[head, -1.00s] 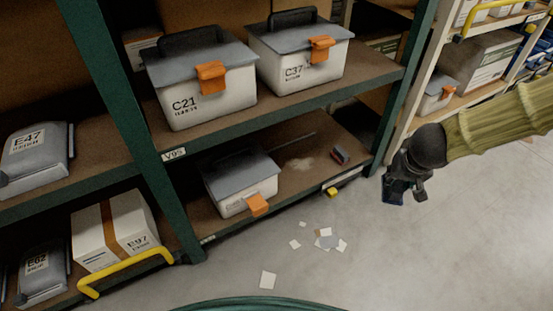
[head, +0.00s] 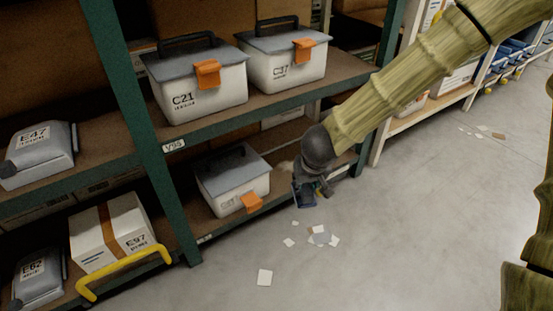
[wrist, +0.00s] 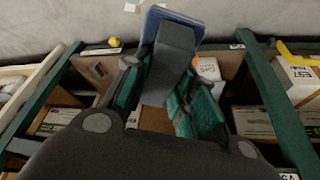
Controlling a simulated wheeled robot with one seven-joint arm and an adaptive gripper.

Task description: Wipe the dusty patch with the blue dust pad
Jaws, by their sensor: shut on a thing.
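My gripper (head: 311,190) is shut on the blue dust pad (head: 304,199), just in front of the lower shelf's front edge, right of the lidded bin. In the wrist view the gripper (wrist: 180,85) shows large, with the blue-edged pad (wrist: 187,20) beyond its fingers. The dusty patch (head: 284,168) is a pale smudge on the brown lower shelf board; my gripper and arm hide part of it in the head view. I cannot make out the patch in the wrist view. The pad appears apart from the board.
A grey-lidded bin (head: 233,184) stands left of the patch. The green rack post (head: 165,180) and upper shelf edge (head: 270,114) bound the space. Paper scraps (head: 320,236) lie on the open floor.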

